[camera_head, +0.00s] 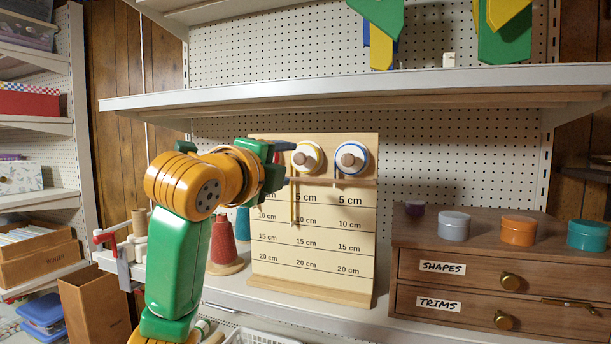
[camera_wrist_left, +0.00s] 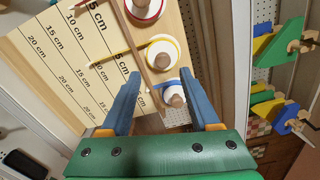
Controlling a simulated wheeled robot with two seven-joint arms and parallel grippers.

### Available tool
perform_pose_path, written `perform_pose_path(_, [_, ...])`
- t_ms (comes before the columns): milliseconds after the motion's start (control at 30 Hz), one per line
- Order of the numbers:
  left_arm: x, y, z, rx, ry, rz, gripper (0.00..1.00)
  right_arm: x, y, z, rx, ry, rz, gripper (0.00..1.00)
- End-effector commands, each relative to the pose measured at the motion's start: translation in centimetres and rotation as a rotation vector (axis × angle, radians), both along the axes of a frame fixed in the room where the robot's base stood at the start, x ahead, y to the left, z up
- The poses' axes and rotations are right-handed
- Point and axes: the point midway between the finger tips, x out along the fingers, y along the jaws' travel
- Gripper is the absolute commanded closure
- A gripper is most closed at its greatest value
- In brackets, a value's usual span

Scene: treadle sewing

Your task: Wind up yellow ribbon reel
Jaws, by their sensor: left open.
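A cream measuring board (camera_head: 320,262) stands upright on the shelf, with reels along its top. The yellow-rimmed reel (camera_head: 307,157) has a round wooden knob; its yellow ribbon (camera_head: 292,205) hangs down to about the 10 cm row. The reel also shows in the left wrist view (camera_wrist_left: 163,53), just beyond the fingertips. My left gripper (camera_head: 286,165) is open and empty, left of the yellow reel in the head view. It hides the red-rimmed reel there, which shows in the left wrist view (camera_wrist_left: 145,8). The blue-rimmed reel (camera_head: 352,159) is to the right. My right gripper is out of view.
A wooden drawer unit (camera_head: 403,255) with several lidded pots stands right of the board. A red thread cone (camera_head: 223,241) stands left of it. A shelf (camera_head: 330,88) runs above the reels. A rail in front of the reels (camera_wrist_left: 143,55) lies near my left fingers.

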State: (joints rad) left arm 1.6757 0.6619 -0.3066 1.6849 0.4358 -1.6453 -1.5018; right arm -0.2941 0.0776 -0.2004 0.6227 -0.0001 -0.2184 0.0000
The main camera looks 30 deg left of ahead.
Motion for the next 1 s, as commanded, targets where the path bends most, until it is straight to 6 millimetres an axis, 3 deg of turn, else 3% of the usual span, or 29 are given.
perform_pose_path(300, [5.6,1.3,0.3,-0.001,0.005,-0.002,0.38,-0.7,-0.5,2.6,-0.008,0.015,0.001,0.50])
perform_pose_path(600, [6.3,1.5,0.0,-0.001,0.002,-0.001,0.38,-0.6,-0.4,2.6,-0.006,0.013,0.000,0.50])
perform_pose_path(667, [6.3,1.5,0.0,-0.001,0.002,-0.001,0.51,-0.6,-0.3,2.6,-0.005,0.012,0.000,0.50])
perform_pose_path(833, [6.3,1.5,0.0,-0.001,0.002,-0.001,0.97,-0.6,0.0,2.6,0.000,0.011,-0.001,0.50])
perform_pose_path(1000, [6.3,1.5,0.0,-0.002,0.000,0.000,1.00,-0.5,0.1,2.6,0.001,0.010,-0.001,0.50])
